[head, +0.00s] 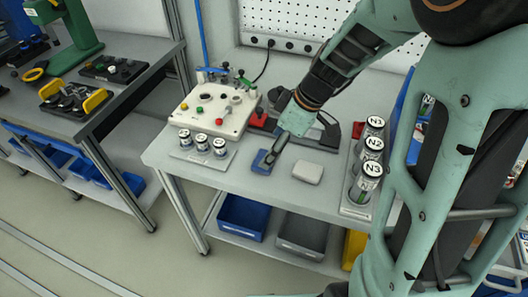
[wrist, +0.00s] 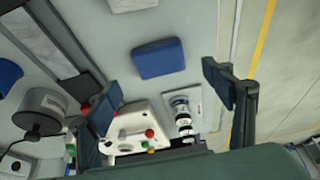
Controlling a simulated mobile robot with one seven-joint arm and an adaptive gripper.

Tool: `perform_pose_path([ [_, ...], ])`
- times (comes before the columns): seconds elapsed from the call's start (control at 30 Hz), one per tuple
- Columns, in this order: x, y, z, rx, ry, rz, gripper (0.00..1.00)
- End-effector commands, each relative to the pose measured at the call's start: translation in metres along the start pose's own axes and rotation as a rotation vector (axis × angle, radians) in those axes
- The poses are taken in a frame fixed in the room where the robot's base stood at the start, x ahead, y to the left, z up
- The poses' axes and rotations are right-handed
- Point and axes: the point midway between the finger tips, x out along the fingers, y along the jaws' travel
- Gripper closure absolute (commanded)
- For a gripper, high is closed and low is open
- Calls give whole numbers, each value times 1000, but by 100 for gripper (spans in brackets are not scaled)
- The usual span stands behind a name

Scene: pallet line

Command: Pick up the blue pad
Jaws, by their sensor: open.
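The blue pad (head: 259,165) lies flat on the grey table near its front edge, partly covered by my gripper in the head view. In the wrist view the whole blue pad (wrist: 158,58) shows, beyond the fingertips and between their lines. My gripper (head: 271,155) reaches down over the table just above the pad. In the wrist view its two fingers (wrist: 158,83) are spread wide with nothing between them. The head view does not clearly show the gap between fingers and pad.
A pale pad (head: 308,173) lies right of the blue one. A white box with buttons (head: 213,110) and a tray of small jars (head: 202,147) stand left. Canisters marked N1, N2, N3 (head: 371,150) stand right. Bins, including a blue bin (head: 242,218), sit on the shelf below.

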Motion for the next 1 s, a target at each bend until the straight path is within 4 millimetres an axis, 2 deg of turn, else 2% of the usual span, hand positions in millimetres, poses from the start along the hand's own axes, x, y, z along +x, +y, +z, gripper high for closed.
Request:
perform_pose_path([
  [0.33, 45, -2, 2, 3, -2, -1, 25],
  [0.47, 52, -2, 2, 1, -2, 1, 25],
  [0.67, 52, -1, 2, 1, -2, 2, 25],
  [1.0, 51, -1, 2, 1, -2, 3, 62],
])
